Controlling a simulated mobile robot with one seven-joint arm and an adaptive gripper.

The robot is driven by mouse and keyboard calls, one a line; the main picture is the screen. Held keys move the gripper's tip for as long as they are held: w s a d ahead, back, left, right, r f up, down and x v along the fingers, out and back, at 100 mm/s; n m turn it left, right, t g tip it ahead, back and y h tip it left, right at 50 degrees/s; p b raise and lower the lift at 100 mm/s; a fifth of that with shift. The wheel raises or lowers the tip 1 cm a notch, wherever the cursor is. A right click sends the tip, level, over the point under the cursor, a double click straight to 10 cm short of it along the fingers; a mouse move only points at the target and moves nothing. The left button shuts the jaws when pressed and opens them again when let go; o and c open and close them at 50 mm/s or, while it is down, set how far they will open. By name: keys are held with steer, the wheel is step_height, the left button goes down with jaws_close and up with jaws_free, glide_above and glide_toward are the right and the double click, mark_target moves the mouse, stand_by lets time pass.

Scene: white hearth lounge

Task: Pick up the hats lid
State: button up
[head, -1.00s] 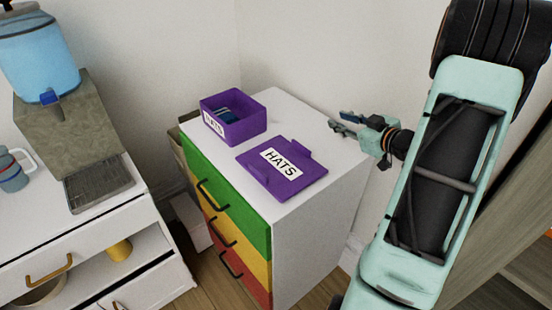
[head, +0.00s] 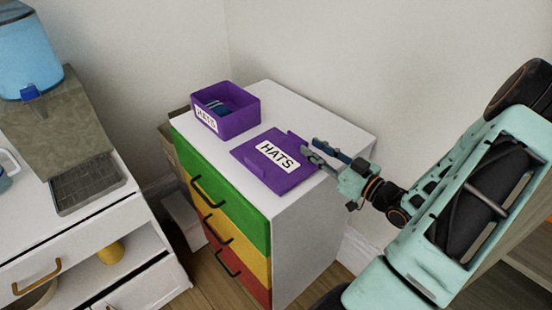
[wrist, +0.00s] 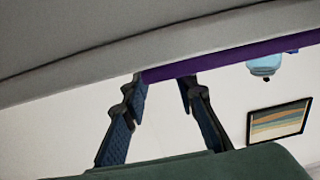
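The hats lid (head: 257,172) is a flat purple panel with a white HATS label and raised tabs. It lies on the white top of the dresser, in front of the box. In the wrist view it shows edge-on as a purple strip (wrist: 230,57) at the far ends of the fingers. My gripper (head: 309,146) is at the lid's right edge in the head view, fingers pointing left toward it. In the wrist view its two fingers (wrist: 163,82) are apart. I cannot tell whether they touch the lid.
An open purple HATS box (head: 242,118) with blue things inside stands behind the lid. The dresser (head: 330,130) has green, yellow and red drawers, and its top is bare right of the box. A white cabinet (head: 120,205) with a blue dispenser (head: 35,50) is at left.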

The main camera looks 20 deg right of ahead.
mark_target(298, 138)
steer(key=x, duration=0.6)
steer(key=shift+w+a, duration=0.1)
steer(key=shift+w, duration=0.3)
jaws_close()
